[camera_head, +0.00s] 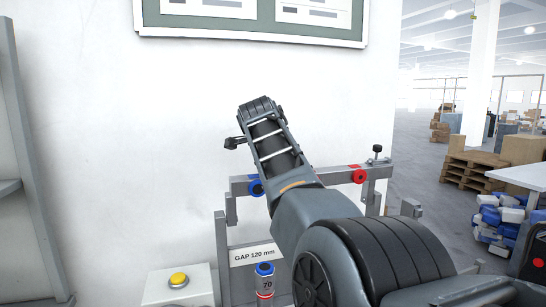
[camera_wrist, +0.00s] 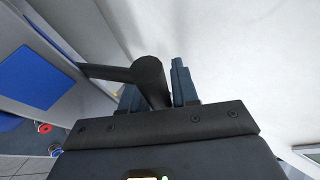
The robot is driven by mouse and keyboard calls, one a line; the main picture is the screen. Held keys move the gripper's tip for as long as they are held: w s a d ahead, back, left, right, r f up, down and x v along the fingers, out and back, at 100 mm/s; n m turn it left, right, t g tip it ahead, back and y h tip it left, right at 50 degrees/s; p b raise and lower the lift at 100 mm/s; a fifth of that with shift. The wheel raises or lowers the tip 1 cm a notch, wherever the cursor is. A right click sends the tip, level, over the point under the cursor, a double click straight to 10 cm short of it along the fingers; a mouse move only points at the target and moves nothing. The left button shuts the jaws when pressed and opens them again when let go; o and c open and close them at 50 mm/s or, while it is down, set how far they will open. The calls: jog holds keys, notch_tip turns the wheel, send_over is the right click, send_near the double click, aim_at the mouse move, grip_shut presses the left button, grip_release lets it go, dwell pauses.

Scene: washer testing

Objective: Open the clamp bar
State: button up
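A grey test frame stands against the white wall in the head view. Its clamp bar (camera_head: 330,178) runs level across the top, with a blue ring (camera_head: 256,187) at left and a red ring (camera_head: 359,177) at right; my arm hides its middle. In the wrist view a dark handle (camera_wrist: 148,75) with a round end comes in from the left and lies between the two fingers of my gripper (camera_wrist: 156,88). The fingers are apart, one on each side of it. I cannot tell whether both touch it. My arm hides the fingers in the head view.
A blue and red can (camera_head: 264,283) marked 70 stands under the bar near a GAP 120 mm label. A yellow button (camera_head: 178,279) sits on a white box at lower left. A black knob (camera_head: 377,150) tops the right post. Pallets (camera_head: 470,168) stand far right.

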jog(key=shift+b+v, duration=0.9)
jog(key=shift+v, duration=2.65)
jog(key=shift+f, duration=0.1)
